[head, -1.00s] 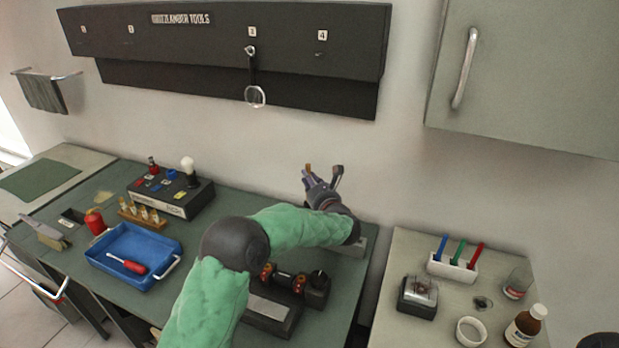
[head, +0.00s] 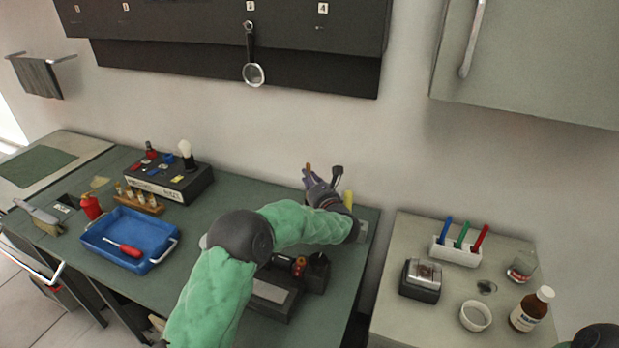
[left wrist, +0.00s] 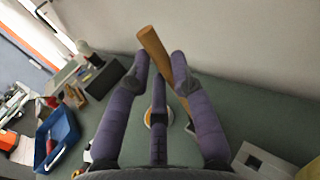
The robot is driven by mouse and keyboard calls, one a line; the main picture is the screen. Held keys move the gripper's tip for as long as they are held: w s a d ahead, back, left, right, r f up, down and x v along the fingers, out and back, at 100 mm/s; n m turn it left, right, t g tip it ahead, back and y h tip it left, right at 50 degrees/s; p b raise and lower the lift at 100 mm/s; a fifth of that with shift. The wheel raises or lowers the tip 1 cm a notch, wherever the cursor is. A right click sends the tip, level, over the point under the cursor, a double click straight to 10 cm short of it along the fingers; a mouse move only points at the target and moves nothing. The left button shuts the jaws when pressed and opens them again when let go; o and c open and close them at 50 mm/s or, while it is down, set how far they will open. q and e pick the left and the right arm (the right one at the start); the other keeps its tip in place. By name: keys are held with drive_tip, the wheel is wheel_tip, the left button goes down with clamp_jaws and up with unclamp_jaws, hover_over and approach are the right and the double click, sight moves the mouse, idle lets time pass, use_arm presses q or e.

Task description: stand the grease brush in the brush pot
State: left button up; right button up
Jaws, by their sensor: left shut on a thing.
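My left gripper (head: 322,180) is over the back right of the green bench; its fingers also show in the left wrist view (left wrist: 160,70). It is shut on a tan wooden handle (left wrist: 152,45), which looks like the grease brush. The handle's end (head: 308,168) sticks up past the fingers, leaning. The brush's lower end is hidden. A round, pale-rimmed thing (left wrist: 149,119) shows below, partly behind the fingers; I cannot tell whether it is the brush pot. My right gripper is out of view.
A blue tray (head: 92,236) with a red screwdriver (head: 130,251) and a switch box (head: 172,181) lie left. A yellow thing (head: 347,199) stands behind my wrist. The right bench holds a pen holder (head: 456,253), white cup (head: 476,316) and brown bottle (head: 530,310).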

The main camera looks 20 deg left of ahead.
use_arm(q)
drive_tip(key=shift+f+b, duration=1.35)
drive_tip(key=shift+f, duration=0.7)
drive_tip(key=o, duration=1)
drive_tip(key=v, duration=1.2)
drive_tip(key=shift+r, duration=0.15)
